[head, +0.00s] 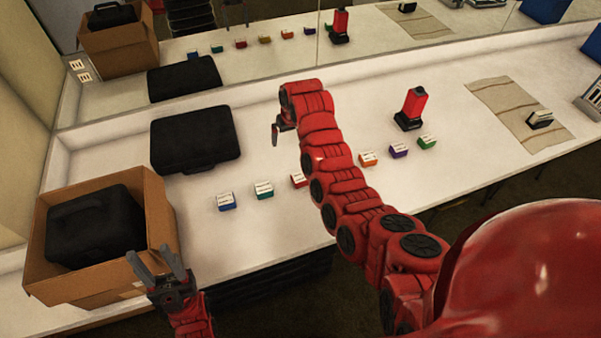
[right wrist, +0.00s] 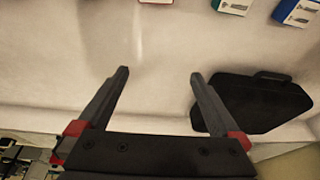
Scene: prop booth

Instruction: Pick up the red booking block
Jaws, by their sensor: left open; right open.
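The red booking block (head: 298,180) lies on the white counter in the head view, just right of the teal block. My right arm covers its right part. In the right wrist view, only a sliver of the red block (right wrist: 157,1) shows at the top edge. My right gripper (head: 276,132) hangs over the counter, farther back than the block and apart from it. In the right wrist view its fingers (right wrist: 160,73) are spread with nothing between them. My left gripper (head: 151,256) is open and empty by the cardboard box, at the counter's front edge.
Blue (head: 225,203), teal (head: 264,190), orange (head: 368,159), purple (head: 398,151) and green (head: 428,143) blocks line the counter. A black case (head: 195,138), cardboard box (head: 160,215), red-and-black device (head: 413,108) and striped cloth (head: 505,105) stand around. A mirror runs behind.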

